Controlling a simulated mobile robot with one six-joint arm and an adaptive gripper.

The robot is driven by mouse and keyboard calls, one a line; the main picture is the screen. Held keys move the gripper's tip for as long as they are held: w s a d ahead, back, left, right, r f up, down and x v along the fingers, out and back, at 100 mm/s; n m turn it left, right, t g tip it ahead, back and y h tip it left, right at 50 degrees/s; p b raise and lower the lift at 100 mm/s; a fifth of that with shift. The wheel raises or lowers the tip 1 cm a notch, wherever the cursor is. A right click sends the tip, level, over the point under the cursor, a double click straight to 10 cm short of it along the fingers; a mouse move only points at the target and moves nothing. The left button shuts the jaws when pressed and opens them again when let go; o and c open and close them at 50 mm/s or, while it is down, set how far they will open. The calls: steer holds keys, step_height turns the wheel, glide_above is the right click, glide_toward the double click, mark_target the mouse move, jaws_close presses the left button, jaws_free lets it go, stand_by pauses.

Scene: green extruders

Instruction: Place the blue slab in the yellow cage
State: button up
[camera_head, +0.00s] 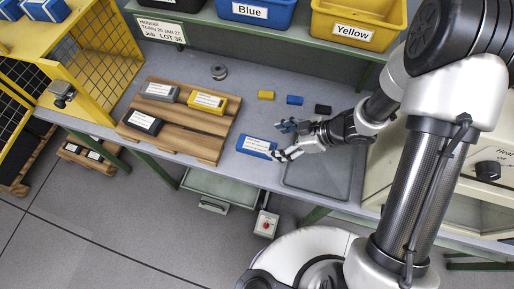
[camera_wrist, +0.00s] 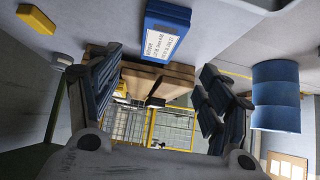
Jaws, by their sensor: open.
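The blue slab (camera_head: 256,146) with a white label lies flat on the grey bench, just right of the wooden pallet. In the wrist view the blue slab (camera_wrist: 167,32) shows at the top, between the lines of the two fingers. My gripper (camera_head: 282,141) is open and empty, with its fingertips close to the slab's right end. I cannot tell whether they touch it. Its fingers also spread apart in the wrist view (camera_wrist: 162,95). The yellow cage (camera_head: 112,72) with mesh walls stands at the bench's left end, past the pallet.
The wooden pallet (camera_head: 190,122) bears grey, yellow and black slabs. Small yellow (camera_head: 265,95), blue (camera_head: 294,100) and black (camera_head: 322,109) blocks lie behind my gripper. A blue bin (camera_head: 250,10) and a yellow bin (camera_head: 355,28) stand on the shelf above.

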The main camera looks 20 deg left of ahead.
mark_target(256, 145)
steer(key=b+x, duration=0.1)
steer(key=x, duration=0.3)
steer(key=shift+a+f, duration=0.15)
steer(key=shift+f, duration=0.05)
steer(key=b+x, duration=0.3)
steer(key=x, duration=0.2)
steer(key=shift+w+f, duration=0.1)
steer(key=shift+f, duration=0.15)
steer(key=shift+r, duration=0.15)
steer(key=shift+c, duration=0.4)
steer(key=c, duration=1.4)
steer(key=shift+r, duration=0.15)
